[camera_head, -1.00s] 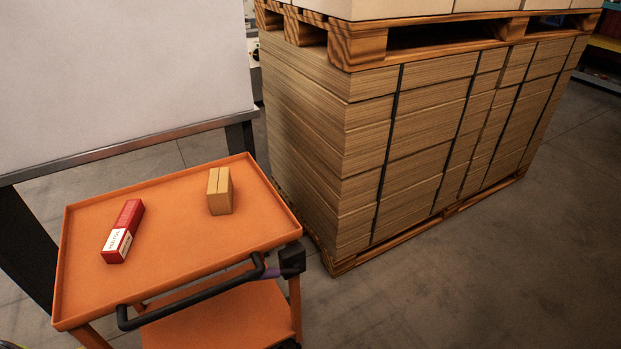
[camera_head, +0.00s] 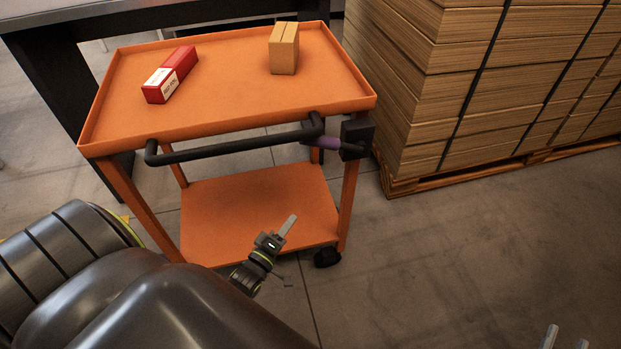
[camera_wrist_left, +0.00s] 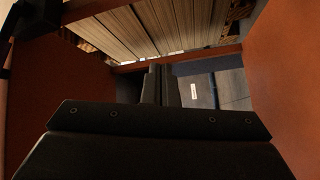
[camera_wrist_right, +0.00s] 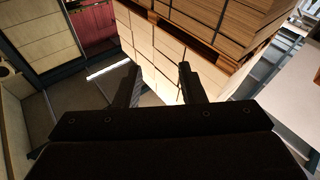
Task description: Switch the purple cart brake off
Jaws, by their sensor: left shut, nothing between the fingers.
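The orange cart (camera_head: 225,112) stands ahead with a black push handle (camera_head: 235,149) along its near side. The purple brake lever (camera_head: 322,142) sticks out to the left from a black box (camera_head: 356,137) at the cart's near right corner. My left gripper (camera_head: 288,226) is shut and empty, below the lever and in front of the lower shelf in the head view. Its closed fingers also show in the left wrist view (camera_wrist_left: 160,84), with orange panels on both sides. My right gripper (camera_head: 565,338) is open and empty at the bottom right; its spread fingers show in the right wrist view (camera_wrist_right: 157,84).
A red box (camera_head: 170,75) and a small cardboard box (camera_head: 284,48) sit on the cart's top tray. The lower shelf (camera_head: 260,211) looks bare. A strapped cardboard stack (camera_head: 440,95) on a pallet stands close behind and right. Floor to the right is clear.

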